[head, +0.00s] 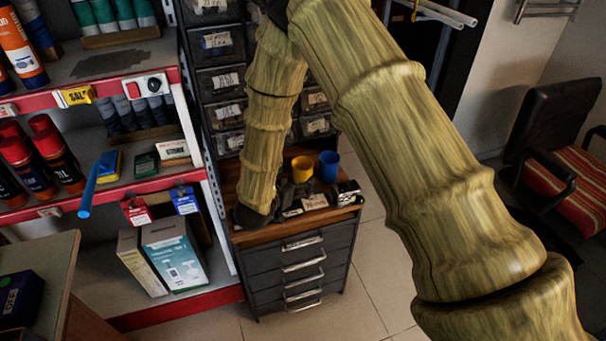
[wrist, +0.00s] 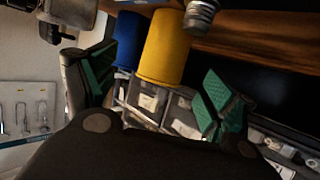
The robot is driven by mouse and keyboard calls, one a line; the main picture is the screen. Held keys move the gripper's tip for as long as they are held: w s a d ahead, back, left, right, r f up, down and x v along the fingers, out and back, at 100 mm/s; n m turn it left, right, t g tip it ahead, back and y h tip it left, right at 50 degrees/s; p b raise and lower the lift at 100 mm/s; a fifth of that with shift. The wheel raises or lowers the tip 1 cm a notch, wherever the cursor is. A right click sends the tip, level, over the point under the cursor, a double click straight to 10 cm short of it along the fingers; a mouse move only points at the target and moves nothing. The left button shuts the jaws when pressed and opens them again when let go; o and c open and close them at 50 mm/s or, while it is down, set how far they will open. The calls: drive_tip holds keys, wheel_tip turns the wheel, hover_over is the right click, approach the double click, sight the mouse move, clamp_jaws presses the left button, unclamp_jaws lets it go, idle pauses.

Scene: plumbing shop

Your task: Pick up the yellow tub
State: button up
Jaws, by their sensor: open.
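The yellow tub (head: 301,170) stands on the wooden top of a dark drawer cabinet, next to a blue tub (head: 328,166). In the wrist view the yellow tub (wrist: 165,48) is at the upper middle, with the blue tub (wrist: 127,42) close on its left. My gripper (wrist: 158,80) is open, its green-padded fingers spread wide left and right. The yellow tub appears in line with the gap between the fingers, beyond them, and nothing is held. In the head view my arm reaches down to the cabinet top left of the tub, and the fingers are hard to make out there.
The wooden cabinet top (head: 240,180) also bears small dark items and a label card (head: 315,201). A metal threaded fitting (wrist: 201,12) shows near the yellow tub in the wrist view. Parts bins (head: 222,80) rise behind the cabinet. A stocked red-edged shelf (head: 150,190) stands to the left.

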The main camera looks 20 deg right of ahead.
sight(302, 166)
drive_tip(key=shift+a+f+p+x, duration=0.1)
drive_tip(key=shift+a+p+x, duration=0.05)
drive_tip(key=shift+x, duration=1.8)
drive_tip(key=shift+a+f+p+x, duration=0.15)
drive_tip(key=shift+x, duration=1.75)
drive_tip(key=shift+w, duration=0.15)
drive_tip(key=shift+c, duration=0.3)
drive_tip(key=c, duration=1.1)
